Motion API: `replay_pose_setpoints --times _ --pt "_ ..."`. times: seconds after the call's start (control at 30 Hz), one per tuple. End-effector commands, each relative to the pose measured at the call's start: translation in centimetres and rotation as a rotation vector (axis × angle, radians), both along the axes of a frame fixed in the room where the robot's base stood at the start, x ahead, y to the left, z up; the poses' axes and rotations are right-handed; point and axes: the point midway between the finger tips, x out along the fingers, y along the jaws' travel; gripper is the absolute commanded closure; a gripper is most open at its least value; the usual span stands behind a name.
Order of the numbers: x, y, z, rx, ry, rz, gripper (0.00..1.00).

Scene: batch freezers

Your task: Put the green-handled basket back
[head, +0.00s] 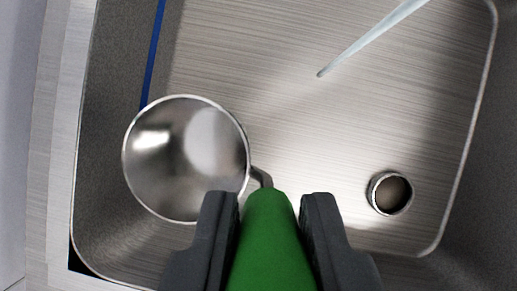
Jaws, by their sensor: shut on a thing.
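My gripper (268,212) is at the bottom middle of the head view, its two dark fingers shut on the green handle (267,245) of the basket. The basket (184,160) is a round, shiny metal cup, seen from above with its opening toward the camera. It joins the handle by a short bent metal neck and sits just left of and ahead of my fingers. It looks empty. It is over the left part of a brushed-metal basin (290,120); I cannot tell whether it touches the floor of it.
A short round metal tube or drain piece (390,193) is in the basin's lower right. A thin pale rod (372,40) reaches in from the top right. A blue strip (153,52) runs behind the basket. The basin's rim (60,150) lies left. The basin's middle is clear.

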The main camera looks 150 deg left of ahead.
Motion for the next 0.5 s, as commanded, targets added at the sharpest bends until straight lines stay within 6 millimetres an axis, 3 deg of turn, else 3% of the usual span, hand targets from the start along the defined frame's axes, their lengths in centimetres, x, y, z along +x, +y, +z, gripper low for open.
replay_pose_setpoints --times 0.3,0.5 --pt "-0.2 0.0 -5.0 0.0 0.005 -0.001 1.0" --pt "-0.1 0.0 -6.7 0.0 0.001 0.0 1.0"
